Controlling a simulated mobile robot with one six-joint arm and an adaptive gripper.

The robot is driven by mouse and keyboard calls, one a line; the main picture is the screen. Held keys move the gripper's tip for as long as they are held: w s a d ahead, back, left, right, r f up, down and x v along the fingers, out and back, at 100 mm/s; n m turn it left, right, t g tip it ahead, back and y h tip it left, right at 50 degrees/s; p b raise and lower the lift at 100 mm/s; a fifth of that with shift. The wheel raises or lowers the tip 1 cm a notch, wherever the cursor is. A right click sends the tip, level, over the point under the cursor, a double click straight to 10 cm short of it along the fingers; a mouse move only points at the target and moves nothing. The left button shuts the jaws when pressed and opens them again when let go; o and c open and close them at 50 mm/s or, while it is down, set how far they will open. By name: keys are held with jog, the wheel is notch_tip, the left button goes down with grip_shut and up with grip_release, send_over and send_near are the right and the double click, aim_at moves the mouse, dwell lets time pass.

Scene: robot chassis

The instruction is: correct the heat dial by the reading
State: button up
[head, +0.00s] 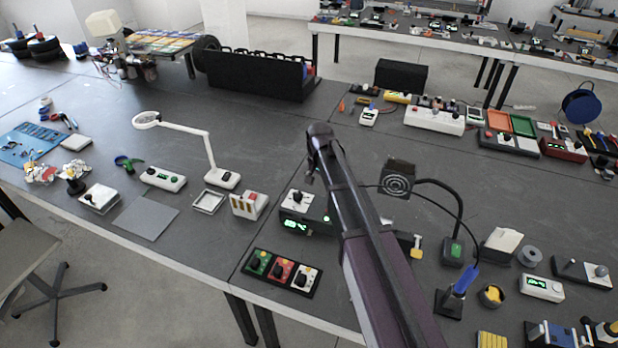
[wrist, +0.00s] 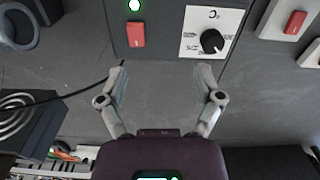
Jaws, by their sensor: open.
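The heat dial (wrist: 212,41) is a black knob on a white, marked panel in the wrist view. In the head view the station shows a black dial (head: 297,197) on white and a green lit display (head: 296,226), whose digits are too small to read surely. My gripper (wrist: 161,76) is open and empty. In the wrist picture its fingertips are below the switch and dial, apart from both. My arm partly covers the station in the head view.
A fan unit (head: 396,179) on a bent black arm stands right of the station. A white box with a red button (head: 249,204) is to the left. Bare bench (head: 270,135) lies behind.

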jog(key=s+d+f+n+b, duration=0.1)
jog(key=s+d+f+b, duration=0.2)
jog(key=s+d, duration=0.3)
jog(key=s+d+f+n+b, duration=0.1)
jog(key=s+d+f+b, duration=0.2)
jog(key=s+d, duration=0.4)
jog(key=shift+s+d+f, duration=0.15)
jog(key=shift+s+f, duration=0.1)
jog(key=shift+s, duration=1.2)
jog(key=shift+n, duration=0.5)
jog(key=s, duration=0.1)
jog(key=s+d, duration=0.1)
jog(key=s, duration=0.1)
jog(key=s+d, duration=0.1)
jog(key=shift+s+d, duration=0.15)
jog(key=shift+c, duration=0.3)
